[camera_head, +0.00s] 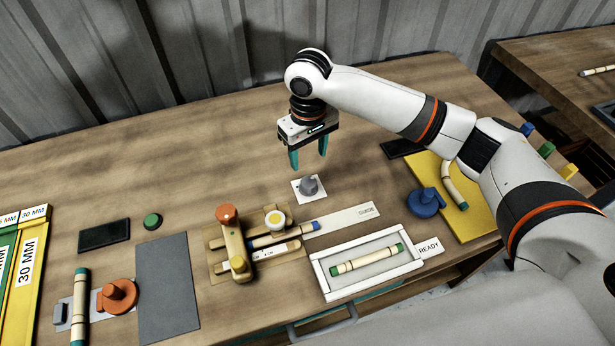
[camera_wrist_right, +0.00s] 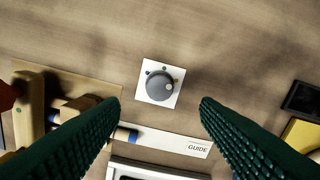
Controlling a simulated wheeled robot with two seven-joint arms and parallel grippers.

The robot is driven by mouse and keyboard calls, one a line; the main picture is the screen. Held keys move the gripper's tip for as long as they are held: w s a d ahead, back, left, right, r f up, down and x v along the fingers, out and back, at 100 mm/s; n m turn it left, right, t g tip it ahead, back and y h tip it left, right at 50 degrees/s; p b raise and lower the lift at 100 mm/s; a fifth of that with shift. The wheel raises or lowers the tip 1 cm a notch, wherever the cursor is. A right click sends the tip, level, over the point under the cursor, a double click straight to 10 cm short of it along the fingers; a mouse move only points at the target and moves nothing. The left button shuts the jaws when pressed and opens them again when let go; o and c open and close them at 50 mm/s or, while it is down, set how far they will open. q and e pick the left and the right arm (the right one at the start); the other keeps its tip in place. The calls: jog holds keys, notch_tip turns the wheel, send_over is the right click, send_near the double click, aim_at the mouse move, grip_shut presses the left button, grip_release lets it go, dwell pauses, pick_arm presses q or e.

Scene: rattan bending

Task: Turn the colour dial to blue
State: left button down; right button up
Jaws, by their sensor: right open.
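The colour dial (camera_head: 309,187) is a grey round knob on a small white square plate on the wooden table. In the right wrist view the dial (camera_wrist_right: 158,87) sits near the middle, with small coloured dots along the plate's upper edge, a green one at the top. A pale mark shows on the knob's right side; which dot it points at is hard to tell. My right gripper (camera_head: 308,161) is open and empty above the dial, pointing down, apart from it. Its fingers (camera_wrist_right: 160,102) stand either side of the dial in the wrist view. My left gripper is out of view.
A wooden jig (camera_head: 216,242) with orange and yellow knobs stands front left of the dial, beside a guide strip (camera_head: 345,219). A white tray (camera_head: 322,283) holds a rattan piece in front. A blue clamp (camera_head: 425,204) and yellow board are at right. Table behind the dial is clear.

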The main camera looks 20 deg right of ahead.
aim_at(309, 182)
notch_tip(309, 182, down, 9)
jog(key=shift+s+f+p, duration=0.1)
jog(key=shift+s+p, duration=0.05)
jog(key=shift+p, duration=0.35)
jog(key=shift+c, duration=0.4)
jog(key=c, duration=0.9)
